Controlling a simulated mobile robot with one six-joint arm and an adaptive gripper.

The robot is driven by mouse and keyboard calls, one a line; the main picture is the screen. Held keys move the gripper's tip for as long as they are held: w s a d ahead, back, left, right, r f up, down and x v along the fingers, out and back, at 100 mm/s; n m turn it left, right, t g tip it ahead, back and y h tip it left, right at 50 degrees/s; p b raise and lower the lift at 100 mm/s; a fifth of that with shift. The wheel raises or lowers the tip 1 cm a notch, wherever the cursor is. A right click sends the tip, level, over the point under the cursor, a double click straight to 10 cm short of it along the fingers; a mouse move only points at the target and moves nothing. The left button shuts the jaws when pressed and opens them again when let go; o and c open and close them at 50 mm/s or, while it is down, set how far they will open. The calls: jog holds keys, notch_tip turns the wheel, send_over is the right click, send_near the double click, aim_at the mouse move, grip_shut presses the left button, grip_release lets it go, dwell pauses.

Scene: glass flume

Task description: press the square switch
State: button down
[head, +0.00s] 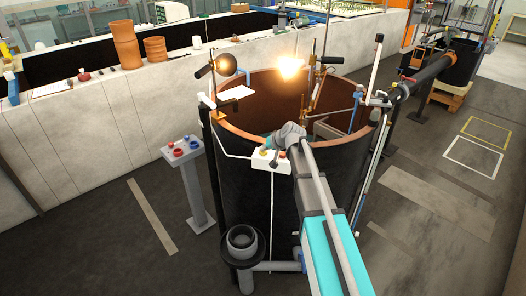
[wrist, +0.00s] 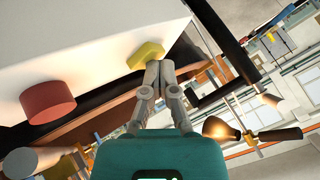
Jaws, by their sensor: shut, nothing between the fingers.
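A white control box (head: 271,162) sits on the near rim of the large black tank; its white face (wrist: 85,45) fills the upper left of the wrist view. On it are a yellow angular switch (wrist: 146,55), a round red button (wrist: 48,101) and a round grey knob (wrist: 20,162). The yellow one has flat sides and a straight-edged outline; I cannot tell if it is exactly square. My gripper (wrist: 160,68) is shut and empty, its fingertips right at the yellow switch. I cannot tell whether they touch it. In the head view my wrist hides the fingertips.
The tank's copper-coloured rim (head: 228,128) curves behind the box. A lit lamp (head: 290,67) and a dark round lamp head (head: 226,65) stand over the tank. A grey pedestal (head: 195,187) with red and blue knobs stands left. Open floor lies at right.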

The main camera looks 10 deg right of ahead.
jog(key=shift+s+r, duration=0.1)
dwell(0.3)
jog(key=shift+a+r+p, duration=0.1)
jog(key=shift+r+p, duration=0.15)
jog(key=shift+p, duration=0.15)
notch_tip(320, 180, up, 6)
jog(key=p, duration=0.6)
dwell(0.4)
dwell(2.4)
jog(key=s+d+f+g+h+b, duration=0.1)
jog(key=s+d+f+g+h, duration=0.1)
jog(key=s, duration=0.8)
jog(key=s+d+f+g+h+b, duration=0.2)
jog(key=s+f, duration=0.3)
jog(key=s, duration=0.6)
jog(key=s+d+f+g+h+b, duration=0.2)
jog(key=s+d+f, duration=0.1)
jog(key=s, duration=0.7)
jog(key=shift+s+f+n+g, duration=0.2)
jog(key=shift+f+n+g, duration=0.1)
jog(key=shift+f+g, duration=0.1)
